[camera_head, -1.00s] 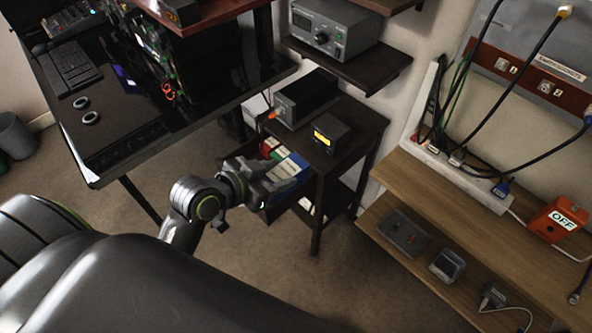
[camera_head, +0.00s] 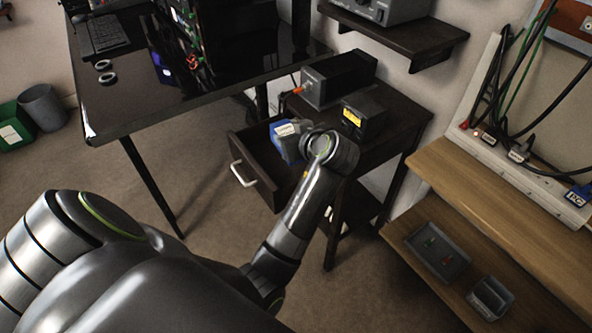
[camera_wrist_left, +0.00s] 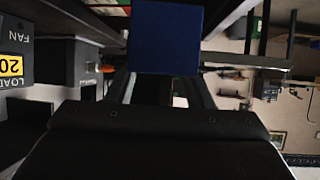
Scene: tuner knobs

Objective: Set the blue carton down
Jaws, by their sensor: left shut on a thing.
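The blue carton (camera_head: 286,147), with a white label on top, shows in the head view at the open drawer of the dark side table, beside my left wrist. In the left wrist view the blue carton (camera_wrist_left: 166,38) stands between the fingers of my left gripper (camera_wrist_left: 163,88), which is shut on it. In the head view my left gripper (camera_head: 303,144) is largely hidden by my wrist. The carton is over or inside the drawer; I cannot tell whether it touches the drawer floor. My right gripper is not in view.
The drawer front (camera_head: 252,176) with its white handle juts out to the left. A black box with a yellow display (camera_head: 361,117) and a longer dark box (camera_head: 338,77) stand on the table top. A wooden shelf unit (camera_head: 470,180) is to the right.

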